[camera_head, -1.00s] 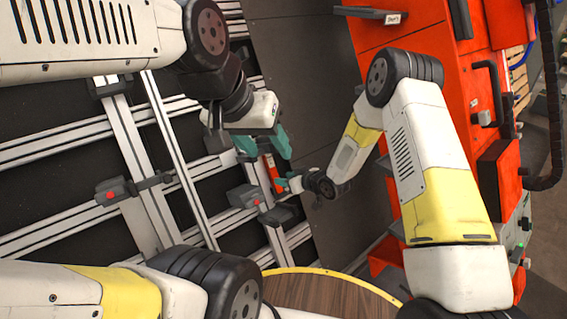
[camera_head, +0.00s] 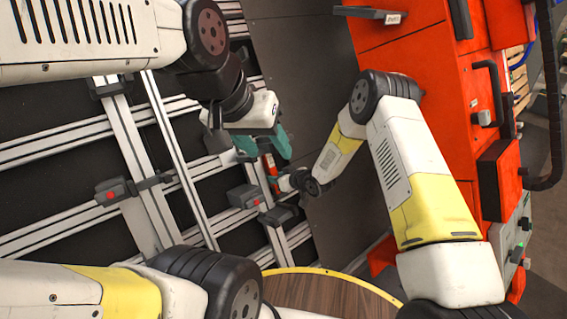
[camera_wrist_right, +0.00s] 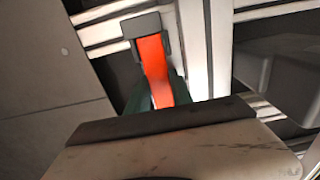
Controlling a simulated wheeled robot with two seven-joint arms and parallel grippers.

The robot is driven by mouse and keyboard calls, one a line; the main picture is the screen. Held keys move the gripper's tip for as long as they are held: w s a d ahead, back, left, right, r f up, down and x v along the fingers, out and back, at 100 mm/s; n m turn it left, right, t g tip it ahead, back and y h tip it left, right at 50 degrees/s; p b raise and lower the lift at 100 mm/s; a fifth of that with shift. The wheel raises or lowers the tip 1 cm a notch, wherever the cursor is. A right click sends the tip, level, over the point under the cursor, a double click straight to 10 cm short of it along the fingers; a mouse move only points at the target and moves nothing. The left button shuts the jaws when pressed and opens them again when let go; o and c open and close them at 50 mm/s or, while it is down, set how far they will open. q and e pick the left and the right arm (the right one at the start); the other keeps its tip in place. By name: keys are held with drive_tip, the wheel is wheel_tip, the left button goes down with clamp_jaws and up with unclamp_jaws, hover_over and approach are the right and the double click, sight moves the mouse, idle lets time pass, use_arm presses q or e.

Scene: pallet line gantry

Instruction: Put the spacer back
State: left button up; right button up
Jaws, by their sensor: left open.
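Pale aluminium rails (camera_head: 150,215) with grey clamps (camera_head: 113,191) cross a dark backing at left. A dark grey panel (camera_head: 300,80) stands behind my arms. An orange cabinet (camera_head: 430,60) with handles is at right. A round wooden top with yellow rim (camera_head: 320,292) lies below.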

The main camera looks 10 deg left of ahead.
clamp_jaws()
drive_tip(key=shift+s+d+r, duration=0.1)
drive_tip(key=shift+d+r, duration=0.05)
drive_tip(key=shift+d, duration=0.05)
drive_tip(key=v, duration=1.1)
idle(0.5)
